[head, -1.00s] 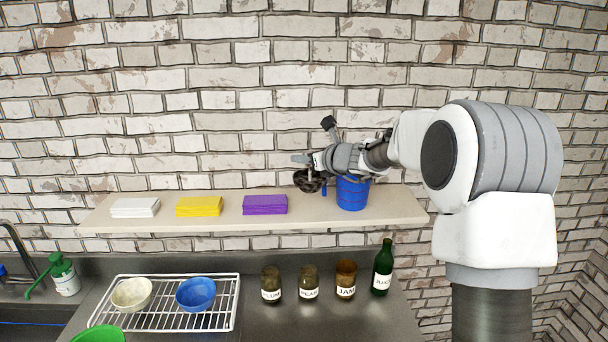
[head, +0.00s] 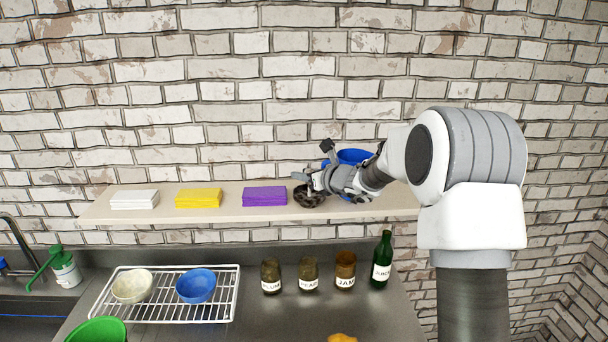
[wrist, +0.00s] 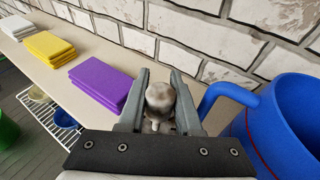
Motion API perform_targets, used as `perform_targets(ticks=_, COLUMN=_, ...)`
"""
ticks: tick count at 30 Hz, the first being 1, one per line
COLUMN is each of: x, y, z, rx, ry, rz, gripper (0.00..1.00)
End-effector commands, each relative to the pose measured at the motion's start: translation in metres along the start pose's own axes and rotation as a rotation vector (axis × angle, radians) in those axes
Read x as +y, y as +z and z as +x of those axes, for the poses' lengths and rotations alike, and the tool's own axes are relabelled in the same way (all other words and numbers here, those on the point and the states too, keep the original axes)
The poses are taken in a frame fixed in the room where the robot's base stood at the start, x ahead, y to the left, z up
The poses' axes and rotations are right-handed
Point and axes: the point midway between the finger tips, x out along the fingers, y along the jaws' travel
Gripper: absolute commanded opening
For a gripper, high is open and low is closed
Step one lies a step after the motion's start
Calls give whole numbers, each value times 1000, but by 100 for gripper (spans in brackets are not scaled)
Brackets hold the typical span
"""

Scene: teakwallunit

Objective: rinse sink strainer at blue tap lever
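The dark, dirty-looking sink strainer (head: 308,196) is at my gripper (head: 312,185), in front of or over the shelf, right of the purple stack. In the wrist view, its pale, stained knob (wrist: 160,97) sits between the two fingers of my gripper (wrist: 160,85), which look closed on it. I cannot tell whether the strainer touches the shelf. The tap (head: 18,240) stands at the far left, with a small blue part (head: 3,265), perhaps its lever, at the picture edge. The sink (head: 25,325) is below it, mostly cut off.
On the shelf (head: 235,218) are white, yellow and purple stacks (head: 264,196) and a blue bucket (head: 355,157), close right of my gripper. Below are a rack (head: 215,318) with two bowls, labelled jars (head: 308,273), a green bottle (head: 382,262) and a green-capped bottle (head: 66,272).

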Motion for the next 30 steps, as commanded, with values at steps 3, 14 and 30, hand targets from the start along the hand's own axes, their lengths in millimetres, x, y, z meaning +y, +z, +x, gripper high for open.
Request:
perform_targets(ticks=3, x=0, y=0, z=0, rx=0, ry=0, rz=0, gripper=53)
perform_targets(ticks=14, x=0, y=1, z=0, rx=0, ry=0, rz=0, gripper=63)
perform_targets(ticks=30, x=-1, y=2, z=-76, rx=-2, ry=-4, rz=-1, gripper=63)
